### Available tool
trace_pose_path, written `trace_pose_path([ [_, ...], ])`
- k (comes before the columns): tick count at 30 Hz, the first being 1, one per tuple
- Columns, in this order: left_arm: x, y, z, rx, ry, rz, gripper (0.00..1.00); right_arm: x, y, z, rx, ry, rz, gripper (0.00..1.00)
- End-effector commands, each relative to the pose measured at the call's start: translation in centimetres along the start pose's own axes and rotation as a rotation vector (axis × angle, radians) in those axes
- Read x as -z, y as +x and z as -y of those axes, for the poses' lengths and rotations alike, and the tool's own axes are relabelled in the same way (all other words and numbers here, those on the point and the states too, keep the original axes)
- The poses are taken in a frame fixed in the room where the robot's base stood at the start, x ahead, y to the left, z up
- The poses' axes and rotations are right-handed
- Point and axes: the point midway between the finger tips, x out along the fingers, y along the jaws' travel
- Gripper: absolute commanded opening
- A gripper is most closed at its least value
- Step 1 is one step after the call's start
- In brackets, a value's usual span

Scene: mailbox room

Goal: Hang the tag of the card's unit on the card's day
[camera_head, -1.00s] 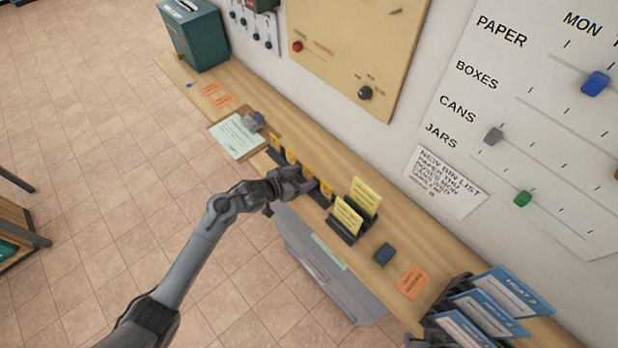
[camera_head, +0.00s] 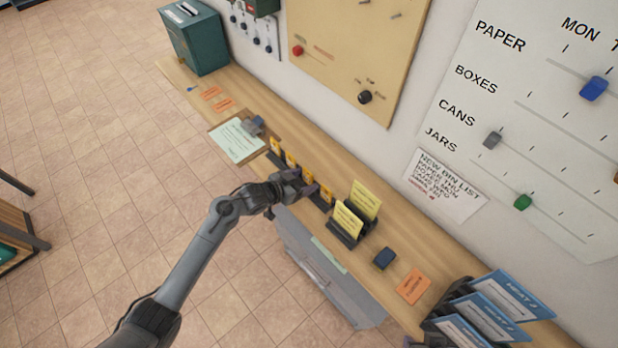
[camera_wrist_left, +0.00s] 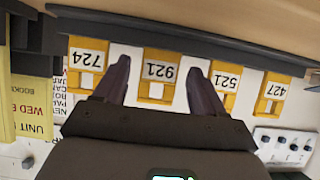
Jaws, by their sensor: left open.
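Several yellow tags hang in a row on a dark rack along the shelf. In the left wrist view, upside down, they read 724 (camera_wrist_left: 87,57), 921 (camera_wrist_left: 160,68), 521 (camera_wrist_left: 227,78) and 427 (camera_wrist_left: 273,90). My left gripper (camera_head: 306,187) is open at the rack, and its fingers (camera_wrist_left: 159,70) stand either side of tag 921 without closing on it. Two yellow cards (camera_head: 364,201) stand in a dark holder right of the rack. One card (camera_wrist_left: 30,105) is cut off in the wrist view; "UNIT" and "WED" are legible, its number is not. My right gripper is out of view.
A clipboard (camera_head: 236,141) lies left of the rack and a dark blue block (camera_head: 384,258) right of the card holder. Blue HEAT cards (camera_head: 508,291) stand at the right end. A wall chart (camera_head: 540,120) labels rows and MON. A tan board (camera_head: 355,45) hangs behind.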

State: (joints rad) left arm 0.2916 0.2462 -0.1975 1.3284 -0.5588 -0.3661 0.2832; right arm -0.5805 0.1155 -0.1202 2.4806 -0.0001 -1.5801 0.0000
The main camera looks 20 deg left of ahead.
Motion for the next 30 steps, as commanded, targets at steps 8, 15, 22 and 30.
trace_pose_path([
  [8,0.0,0.0,0.0,0.0,0.0,0.0,0.49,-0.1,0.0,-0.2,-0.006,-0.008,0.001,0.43],
  [15,0.0,0.0,0.0,0.0,0.0,0.0,0.19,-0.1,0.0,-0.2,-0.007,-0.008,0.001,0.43],
  [22,0.2,-0.1,0.0,0.0,0.0,0.0,0.19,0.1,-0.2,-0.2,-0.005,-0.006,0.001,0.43],
  [30,0.8,-0.5,0.0,0.0,0.0,0.0,0.19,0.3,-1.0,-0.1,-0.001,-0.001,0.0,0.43],
])
